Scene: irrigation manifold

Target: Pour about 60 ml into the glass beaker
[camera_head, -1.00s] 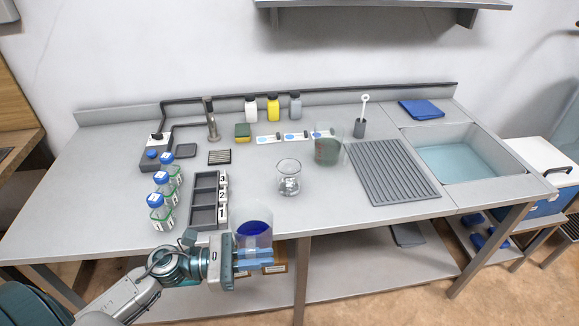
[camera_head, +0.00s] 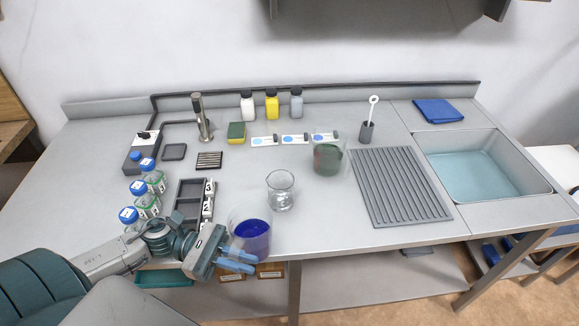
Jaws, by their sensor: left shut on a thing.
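The glass beaker (camera_head: 281,192) stands upright on the bench, clear and seemingly empty. My left gripper (camera_head: 238,260) is shut on a clear container of dark blue liquid (camera_head: 254,238) near the bench's front edge. The container is to the front left of the glass beaker and apart from it. Whether it touches the bench is hard to tell. Another clear container with dark green liquid (camera_head: 327,160) stands behind and to the right of the beaker. My right gripper is not in view.
A numbered grey rack (camera_head: 188,207) and several blue-capped bottles (camera_head: 147,203) stand at the left. A ribbed drain mat (camera_head: 398,187) and a sink (camera_head: 480,165) lie at the right. White, yellow and grey bottles (camera_head: 272,105) stand at the back. Bench between beaker and mat is clear.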

